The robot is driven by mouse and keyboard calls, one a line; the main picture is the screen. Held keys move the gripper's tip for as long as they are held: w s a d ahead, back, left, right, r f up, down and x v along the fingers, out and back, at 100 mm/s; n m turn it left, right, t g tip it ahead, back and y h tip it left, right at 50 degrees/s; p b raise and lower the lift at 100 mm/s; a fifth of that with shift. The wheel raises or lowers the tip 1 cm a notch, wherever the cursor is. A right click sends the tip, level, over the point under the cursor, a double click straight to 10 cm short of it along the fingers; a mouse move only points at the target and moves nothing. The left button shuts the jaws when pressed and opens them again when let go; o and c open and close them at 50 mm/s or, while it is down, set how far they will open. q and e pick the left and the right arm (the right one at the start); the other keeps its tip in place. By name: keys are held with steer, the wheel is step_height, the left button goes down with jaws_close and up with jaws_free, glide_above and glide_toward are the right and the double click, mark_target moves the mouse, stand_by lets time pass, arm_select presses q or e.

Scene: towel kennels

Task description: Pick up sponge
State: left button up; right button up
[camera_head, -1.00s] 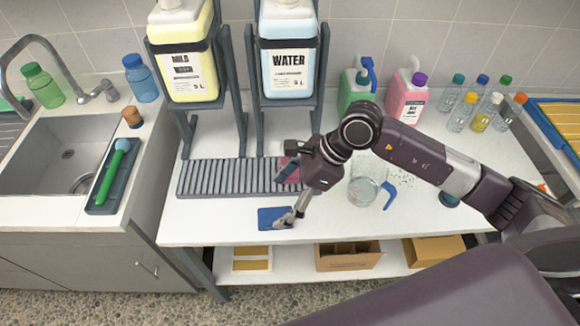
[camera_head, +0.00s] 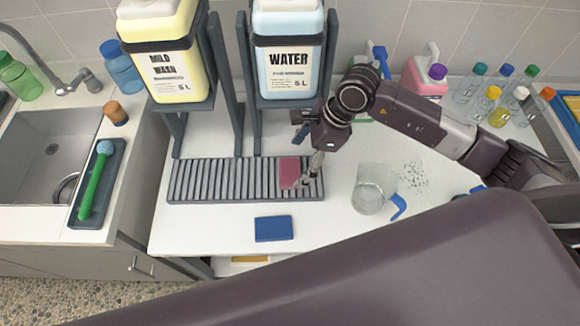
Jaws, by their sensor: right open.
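A pink-red sponge-like block (camera_head: 288,172) lies on the right part of the grey ribbed rack (camera_head: 225,182). A flat blue sponge-like block (camera_head: 273,229) lies on the white table in front of the rack. My right gripper (camera_head: 305,181) points down at the right edge of the pink block, with its fingers partly over that edge. It is open, and I cannot tell whether it touches the block. My left gripper is not in view.
A glass jug with a blue handle (camera_head: 372,188) stands right of the rack, with green specks on the table beside it. The WATER container (camera_head: 288,68) and the yellow MILD WASH container (camera_head: 165,70) stand behind on frames. Several bottles line the back right.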

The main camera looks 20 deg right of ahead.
mark_target(291, 170)
steer(key=shift+s+p+x, duration=0.2)
steer(key=shift+p+x, duration=0.55)
steer(key=shift+x, duration=0.35)
steer(key=shift+w+x, duration=0.2)
steer(key=shift+x, duration=1)
steer(key=shift+f, duration=0.15)
steer(key=c, duration=0.7)
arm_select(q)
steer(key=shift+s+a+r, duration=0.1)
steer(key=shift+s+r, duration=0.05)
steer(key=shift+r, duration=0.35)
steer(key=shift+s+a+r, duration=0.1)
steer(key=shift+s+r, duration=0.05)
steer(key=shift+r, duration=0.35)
arm_select(e)
steer(key=shift+c, duration=0.6)
